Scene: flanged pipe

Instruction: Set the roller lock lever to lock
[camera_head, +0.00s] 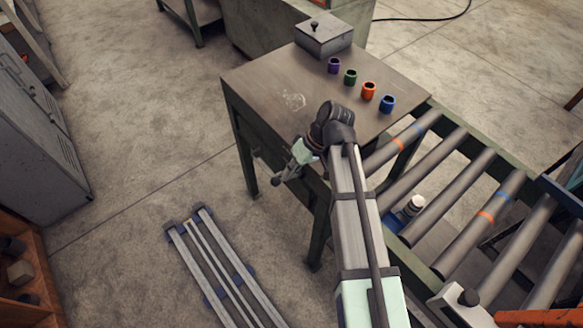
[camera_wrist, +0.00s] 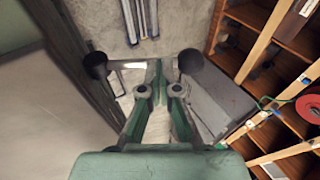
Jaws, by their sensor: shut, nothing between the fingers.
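A pale grey fitting with a black knob (camera_head: 468,297) sits beside the roller conveyor (camera_head: 430,268) at the bottom right of the head view. It may be the roller lock lever, but I cannot tell for certain or read its setting. My gripper (camera_head: 280,178) is shut and empty, off the table's front-left side above the floor, well up and left of that knob. In the wrist view my gripper (camera_wrist: 157,75) has its green fingers together. No lever can be made out in the wrist view.
A metal table (camera_head: 265,85) carries a lidded box (camera_head: 323,36) and several coloured cups (camera_head: 368,90). Metal rails (camera_head: 222,268) lie on the floor. A grey locker (camera_head: 38,125) and wooden shelves (camera_wrist: 270,75) stand to the side. Open floor (camera_head: 140,130) lies left of the table.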

